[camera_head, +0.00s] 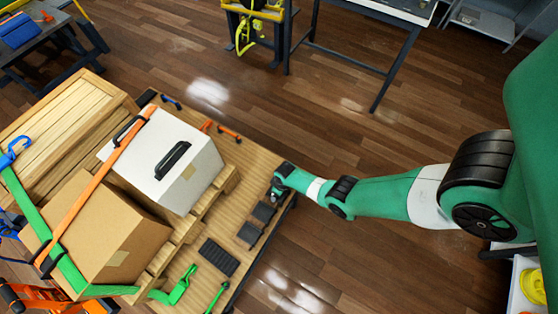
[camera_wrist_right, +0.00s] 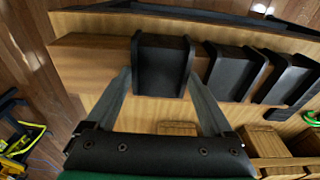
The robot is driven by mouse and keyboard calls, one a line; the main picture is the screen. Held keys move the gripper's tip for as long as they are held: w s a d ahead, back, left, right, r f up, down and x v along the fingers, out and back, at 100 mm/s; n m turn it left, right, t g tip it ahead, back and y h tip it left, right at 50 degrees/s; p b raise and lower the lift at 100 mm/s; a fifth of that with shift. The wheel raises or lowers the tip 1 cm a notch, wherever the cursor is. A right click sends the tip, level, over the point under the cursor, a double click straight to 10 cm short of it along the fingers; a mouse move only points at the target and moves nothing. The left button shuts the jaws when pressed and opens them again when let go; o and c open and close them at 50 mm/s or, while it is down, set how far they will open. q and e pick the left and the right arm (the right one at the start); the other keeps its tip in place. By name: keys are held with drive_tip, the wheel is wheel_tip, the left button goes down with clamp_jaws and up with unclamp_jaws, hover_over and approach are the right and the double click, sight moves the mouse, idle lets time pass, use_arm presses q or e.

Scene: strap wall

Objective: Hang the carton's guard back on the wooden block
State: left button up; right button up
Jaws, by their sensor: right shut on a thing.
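The brown carton (camera_head: 105,235) stands on the wooden deck at the lower left, with orange and green straps over it. My right gripper (camera_head: 275,194) is over the deck's right edge. In the right wrist view its fingers (camera_wrist_right: 159,80) are shut on a black angled guard (camera_wrist_right: 161,66), one finger on each side. The guard sits at the edge of the wooden block (camera_wrist_right: 90,62) and appears to lie over it; whether it bears fully on the block is unclear. Two similar black guards (camera_wrist_right: 231,73) (camera_wrist_right: 288,78) sit on the block to the right. My left gripper is out of view.
A white box (camera_head: 165,160) with a black handle stands behind the carton, beside a wooden crate (camera_head: 55,130). A dark ribbed pad (camera_head: 219,257) and a green ratchet strap (camera_head: 178,287) lie on the deck (camera_head: 245,165).

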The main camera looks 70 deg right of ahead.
drive_tip(key=shift+w+f, duration=0.1)
drive_tip(key=shift+f, duration=0.2)
drive_tip(key=shift+w+d, duration=0.1)
drive_tip(key=shift+w, duration=0.1)
drive_tip(key=shift+r, duration=0.1)
drive_tip(key=o, duration=1.1)
wheel_tip(320, 180, up, 12)
drive_tip(key=s+p, duration=0.1)
drive_tip(key=p, duration=1)
drive_tip(key=shift+s+a+f+p, duration=0.2)
drive_tip(key=shift+f+p, duration=0.05)
drive_tip(key=shift+p, duration=0.05)
